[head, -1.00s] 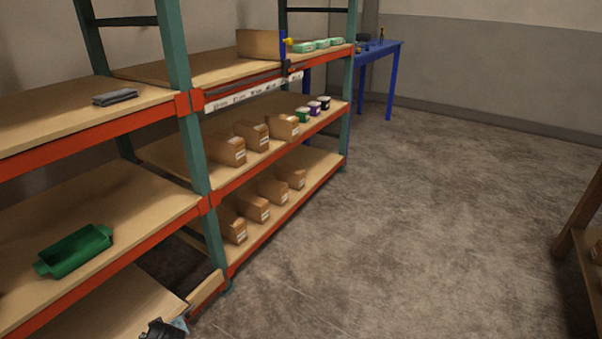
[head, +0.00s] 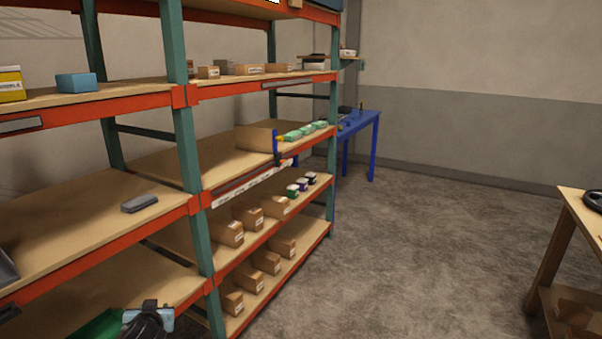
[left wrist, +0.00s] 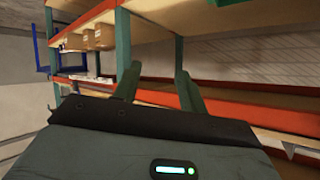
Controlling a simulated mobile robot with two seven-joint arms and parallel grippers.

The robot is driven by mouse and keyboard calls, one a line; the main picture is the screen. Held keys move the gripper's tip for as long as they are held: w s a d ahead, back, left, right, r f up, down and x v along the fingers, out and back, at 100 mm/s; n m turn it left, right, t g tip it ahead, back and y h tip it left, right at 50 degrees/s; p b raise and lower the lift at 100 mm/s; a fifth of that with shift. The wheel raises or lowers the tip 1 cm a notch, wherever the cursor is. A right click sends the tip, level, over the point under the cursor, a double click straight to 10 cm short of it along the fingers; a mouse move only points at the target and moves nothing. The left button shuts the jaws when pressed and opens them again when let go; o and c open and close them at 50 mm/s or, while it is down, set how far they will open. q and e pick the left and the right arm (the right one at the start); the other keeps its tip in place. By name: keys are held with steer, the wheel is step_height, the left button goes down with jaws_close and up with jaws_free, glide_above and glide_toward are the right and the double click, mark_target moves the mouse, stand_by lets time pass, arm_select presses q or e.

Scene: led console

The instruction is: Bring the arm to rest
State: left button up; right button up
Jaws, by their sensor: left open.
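My left arm's end (head: 148,322) shows at the bottom edge of the head view, dark with a pale blue-grey part, in front of the lower left shelf. Its fingers are not clear there. In the left wrist view my left gripper (left wrist: 158,84) has two dark green fingers spread apart, with nothing between them. Shelf boards and orange beams show beyond the fingers. My right gripper is in neither view.
A tall shelf rack (head: 178,140) with teal posts fills the left side, holding cardboard boxes (head: 230,233). A green tray (head: 98,326) is partly cut off beside my left arm. A blue table (head: 358,122) stands behind, a wooden table (head: 580,210) at right. The floor between is clear.

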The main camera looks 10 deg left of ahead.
arm_select(q)
steer(key=w+d+r+m+t+h, duration=0.3)
steer(key=w+d+m+t+h, duration=0.15)
steer(key=d+m, duration=0.25)
steer(key=s+d+f+g+h, duration=0.1)
steer(key=s+d+f+g, duration=0.1)
steer(key=s+d+f, duration=0.5)
steer(key=s+d+f+g+h, duration=0.1)
steer(key=s+d+f+h, duration=0.15)
steer(key=s+f, duration=0.9)
steer(key=s+d+g, duration=0.1)
steer(key=s+d, duration=0.2)
steer(key=s, duration=0.6)
steer(key=s+d+g, duration=0.1)
steer(key=s+d, duration=0.2)
steer(key=s, duration=0.6)
steer(key=s+d+f+n+g, duration=0.1)
steer(key=s+d, duration=0.1)
steer(key=s, duration=0.7)
steer(key=shift+s+d, duration=0.4)
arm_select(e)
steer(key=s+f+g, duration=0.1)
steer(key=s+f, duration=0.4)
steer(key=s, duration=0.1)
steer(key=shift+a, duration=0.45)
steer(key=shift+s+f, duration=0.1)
arm_select(q)
steer(key=shift+c, duration=0.6)
steer(key=shift+w, duration=0.15)
